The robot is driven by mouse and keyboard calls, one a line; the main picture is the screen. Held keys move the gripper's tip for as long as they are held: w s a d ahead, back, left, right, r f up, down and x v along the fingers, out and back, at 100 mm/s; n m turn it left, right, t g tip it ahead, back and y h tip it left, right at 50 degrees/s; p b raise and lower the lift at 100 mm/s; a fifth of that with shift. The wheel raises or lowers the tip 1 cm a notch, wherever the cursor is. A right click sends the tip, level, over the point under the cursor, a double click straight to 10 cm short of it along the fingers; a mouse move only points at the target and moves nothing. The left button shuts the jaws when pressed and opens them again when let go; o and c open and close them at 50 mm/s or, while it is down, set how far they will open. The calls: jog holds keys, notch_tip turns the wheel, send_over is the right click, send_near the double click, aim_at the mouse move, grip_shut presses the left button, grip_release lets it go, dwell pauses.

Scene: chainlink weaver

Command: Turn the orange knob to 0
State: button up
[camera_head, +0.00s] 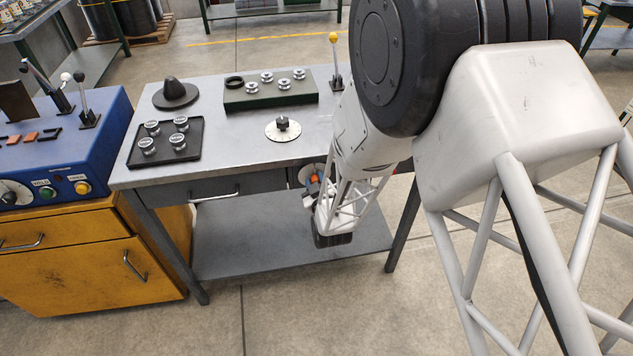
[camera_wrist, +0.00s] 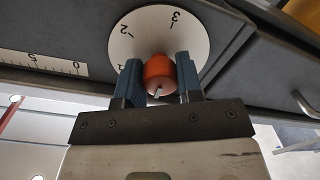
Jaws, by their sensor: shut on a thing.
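The orange knob (camera_wrist: 158,72) sits in the middle of a round white dial (camera_wrist: 203,42). The digits 2 and 3 show on the dial, and another mark is partly hidden at its left. A small pale mark shows at the knob's lower edge in the wrist view. My gripper (camera_wrist: 160,78) has its blue fingers on either side of the knob and is shut on it. In the head view the knob (camera_head: 315,178) is a small orange spot on the table's front, and my gripper (camera_head: 313,187) partly covers it and the dial.
The grey table (camera_head: 235,140) carries a black tray (camera_head: 160,158), a green block (camera_head: 270,98), a white dial with a black knob (camera_head: 283,128) and a dark cone (camera_head: 175,92). A drawer handle (camera_head: 215,196) is left of my gripper. A scale strip (camera_wrist: 45,62) shows in the wrist view.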

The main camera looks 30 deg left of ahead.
jog(key=o, duration=0.9)
jog(key=shift+d, duration=0.1)
jog(key=shift+v, duration=3.85)
jog(key=shift+w+r, duration=0.1)
